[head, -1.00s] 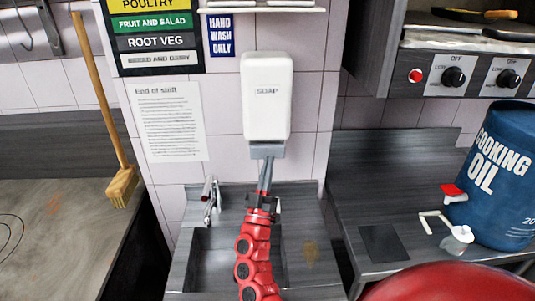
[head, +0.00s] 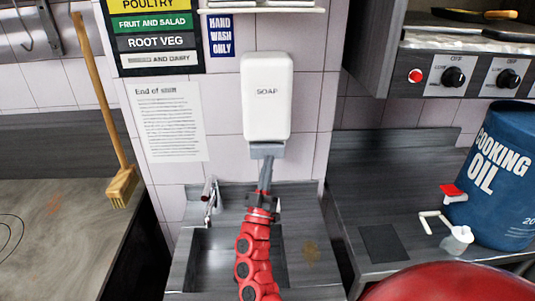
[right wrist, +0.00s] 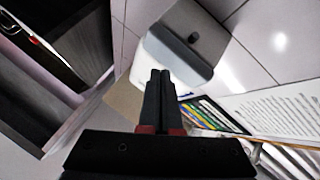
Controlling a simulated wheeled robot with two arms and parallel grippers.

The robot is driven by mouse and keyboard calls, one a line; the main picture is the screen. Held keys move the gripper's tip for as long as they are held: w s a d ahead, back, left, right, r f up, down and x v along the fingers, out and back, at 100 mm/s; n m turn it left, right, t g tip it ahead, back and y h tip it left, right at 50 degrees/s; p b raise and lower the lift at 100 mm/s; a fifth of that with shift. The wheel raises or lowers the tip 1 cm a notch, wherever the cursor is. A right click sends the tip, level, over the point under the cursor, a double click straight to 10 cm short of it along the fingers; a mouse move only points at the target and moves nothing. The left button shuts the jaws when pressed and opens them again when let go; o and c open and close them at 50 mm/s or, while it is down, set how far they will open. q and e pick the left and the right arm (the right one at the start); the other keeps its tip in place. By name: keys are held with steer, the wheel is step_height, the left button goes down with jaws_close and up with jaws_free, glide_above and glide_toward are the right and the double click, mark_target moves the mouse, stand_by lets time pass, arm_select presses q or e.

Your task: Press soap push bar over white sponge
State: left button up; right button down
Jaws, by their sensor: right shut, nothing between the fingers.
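The white soap dispenser (head: 267,97) hangs on the tiled wall. Its grey push bar (head: 268,151) sticks out at the lower end. My right gripper (head: 267,162) is shut and empty, with its fingertips just below or against the bar; contact is unclear. In the right wrist view, the shut fingers (right wrist: 160,75) point towards the dispenser's underside, where the grey push bar (right wrist: 184,42) shows close by. A white sponge cannot be made out; my right arm covers part of the sink below the dispenser. My left gripper is not in view.
A grey sink (head: 210,255) with a tap (head: 209,195) lies under the dispenser. A broom (head: 105,120) leans at the left. A blue cooking oil drum (head: 493,180) stands on the right counter (head: 355,190). A shelf (head: 262,10) hangs above the dispenser.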

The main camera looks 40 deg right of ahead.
steer(key=shift+w+d, duration=0.2)
steer(key=shift+w, duration=0.05)
steer(key=shift+w+d, duration=0.35)
steer(key=shift+w, duration=0.3)
stand_by(1.1)
steer(key=shift+s+a+r+p, duration=0.1)
steer(key=shift+s+a+p, duration=0.2)
steer(key=shift+s+p, duration=0.15)
steer(key=shift+s+a+p, duration=0.3)
steer(key=shift+s, duration=0.25)
